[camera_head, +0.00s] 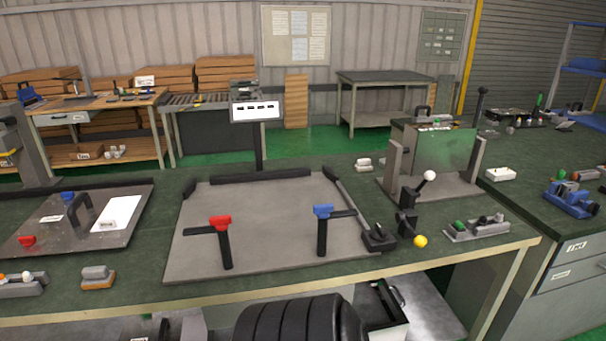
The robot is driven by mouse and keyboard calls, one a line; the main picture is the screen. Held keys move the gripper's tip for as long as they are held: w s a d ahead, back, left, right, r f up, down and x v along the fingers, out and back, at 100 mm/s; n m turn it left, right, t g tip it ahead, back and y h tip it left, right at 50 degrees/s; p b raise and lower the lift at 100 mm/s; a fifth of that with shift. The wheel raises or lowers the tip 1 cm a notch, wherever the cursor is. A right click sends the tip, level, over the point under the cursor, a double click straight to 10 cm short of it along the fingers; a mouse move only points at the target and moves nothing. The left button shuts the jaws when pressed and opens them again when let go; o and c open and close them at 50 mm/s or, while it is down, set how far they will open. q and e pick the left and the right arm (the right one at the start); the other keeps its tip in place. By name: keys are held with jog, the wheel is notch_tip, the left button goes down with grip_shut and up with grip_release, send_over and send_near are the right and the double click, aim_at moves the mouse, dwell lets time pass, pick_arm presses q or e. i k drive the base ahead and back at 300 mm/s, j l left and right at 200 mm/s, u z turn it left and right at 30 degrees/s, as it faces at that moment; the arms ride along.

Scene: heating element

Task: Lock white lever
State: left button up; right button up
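A lever with a white ball knob (429,176) stands at the right end of the table. It tilts up and to the right from a black mount (407,220). A second knob, yellow (420,242), sits low in front of the same mount. Whether the white lever is locked cannot be told at this size. Neither of my grippers shows in the head view.
A grey plate (275,200) carries a red-handled clamp (221,224) and a blue-handled clamp (323,212). A fixture with a green panel (444,150) stands behind the white lever. A small tray (477,229) lies right of it. The grey plate's middle is clear.

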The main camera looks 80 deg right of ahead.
aim_at(429, 175)
jog(key=z, duration=3.5)
jog(key=i+l+u, duration=0.1)
jog(key=u, duration=0.6)
jog(key=i+l+u, duration=0.15)
jog(key=l+u, duration=0.3)
jog(key=l, duration=0.4)
jog(key=l+u, duration=0.4)
jog(key=l, duration=1.35)
